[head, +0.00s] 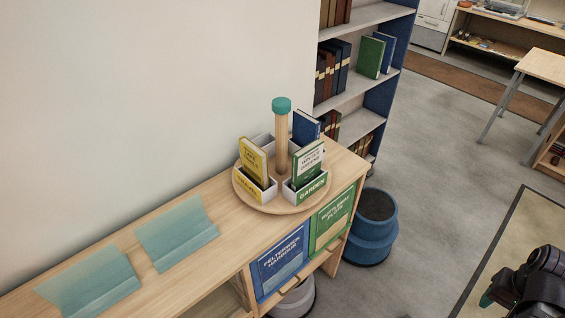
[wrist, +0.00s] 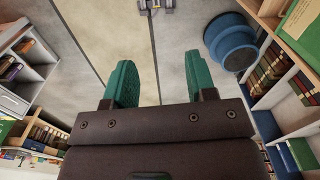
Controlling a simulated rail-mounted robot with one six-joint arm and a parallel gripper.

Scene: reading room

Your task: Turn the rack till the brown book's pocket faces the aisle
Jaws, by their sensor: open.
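The rack (head: 240,192) is a round wooden turntable on the low bookcase, with a central post topped by a teal knob (head: 281,105). A yellow book (head: 254,162) stands in its front-left pocket, and a green book (head: 307,163) in the front-right pocket labelled GARDEN (head: 306,192). A blue book (head: 306,127) stands behind the green one. The back-left pocket (head: 262,142) shows only its pale rim. I cannot make out a brown book on the rack. My gripper (wrist: 160,82) is open and empty, low at the right of the head view, well away from the rack.
Two teal stands (head: 176,234) lie on the bookcase top left of the rack. Blue and green picture books (head: 283,262) face out below it. A blue round stool (head: 370,228) stands at the bookcase's end. A tall blue shelf (head: 385,95) is behind. The aisle floor is open.

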